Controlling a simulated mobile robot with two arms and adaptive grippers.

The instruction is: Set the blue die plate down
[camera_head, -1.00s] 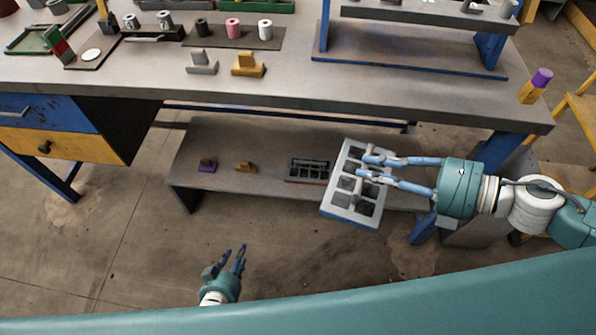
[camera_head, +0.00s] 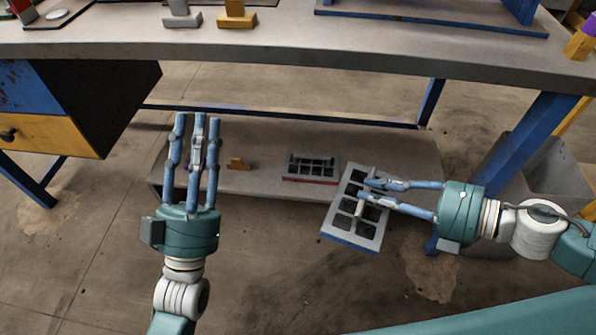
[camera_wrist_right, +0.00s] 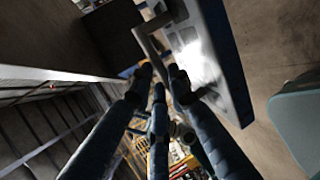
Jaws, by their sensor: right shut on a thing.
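The blue die plate (camera_head: 351,236) is a grey grid of square holes with a blue lower edge and a bar-like handle on top. My right gripper (camera_head: 366,191) is shut on that handle and holds the plate tilted, in front of the low shelf's right part. In the right wrist view the plate (camera_wrist_right: 222,62) lies beyond the fingertips (camera_wrist_right: 163,76), with its handle at them. My left gripper (camera_head: 197,119) is open and empty, its fingers pointing away over the shelf's left end. Whether the plate touches the shelf cannot be told.
A blue bench leg (camera_head: 520,150) and a grey bin (camera_head: 550,172) stand right.

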